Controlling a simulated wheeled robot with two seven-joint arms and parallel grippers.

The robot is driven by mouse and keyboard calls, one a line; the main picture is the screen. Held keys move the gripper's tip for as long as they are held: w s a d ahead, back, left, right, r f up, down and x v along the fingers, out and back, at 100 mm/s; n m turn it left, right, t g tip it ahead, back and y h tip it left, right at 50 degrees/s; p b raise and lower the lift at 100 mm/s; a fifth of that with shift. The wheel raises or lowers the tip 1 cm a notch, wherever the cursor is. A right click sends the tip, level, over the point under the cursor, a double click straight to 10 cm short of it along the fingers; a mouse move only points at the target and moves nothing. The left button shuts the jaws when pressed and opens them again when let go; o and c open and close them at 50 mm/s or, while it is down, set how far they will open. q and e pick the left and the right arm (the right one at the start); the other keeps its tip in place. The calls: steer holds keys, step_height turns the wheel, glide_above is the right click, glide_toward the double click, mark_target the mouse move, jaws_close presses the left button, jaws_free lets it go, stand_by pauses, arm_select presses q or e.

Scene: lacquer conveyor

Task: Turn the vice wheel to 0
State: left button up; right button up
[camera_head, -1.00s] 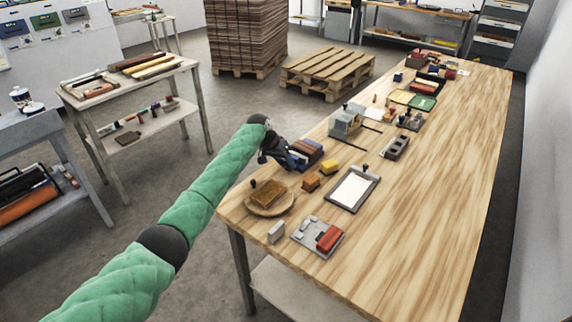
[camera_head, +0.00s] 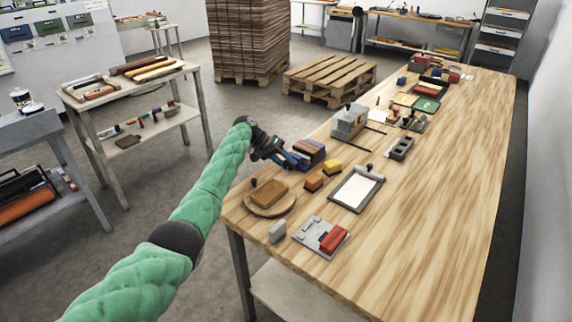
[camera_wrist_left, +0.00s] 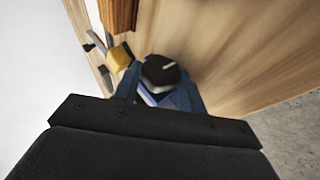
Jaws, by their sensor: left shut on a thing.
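The vice (camera_head: 313,149), a small block-shaped thing with brown and dark blue parts, sits at the left edge of the long wooden table. In the left wrist view a dark round wheel (camera_wrist_left: 158,73) bears a short white mark pointing right and slightly up. My left gripper (camera_head: 290,160) reaches the vice from the left. Its blue fingers, in the left wrist view (camera_wrist_left: 160,92), stand on either side of the wheel and are shut on it. Any 0 mark is too small to see or hidden. My right gripper is not in view.
A round board with a brown block (camera_head: 270,193), a framed white sheet (camera_head: 356,189) and a grey plate with a red block (camera_head: 321,238) are nearer. The table's right side (camera_head: 440,190) is bare.

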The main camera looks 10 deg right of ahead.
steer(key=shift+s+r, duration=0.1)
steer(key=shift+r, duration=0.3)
arm_select(q)
steer(key=o, duration=1)
steer(key=shift+a, duration=0.1)
steer(key=shift+f, duration=0.1)
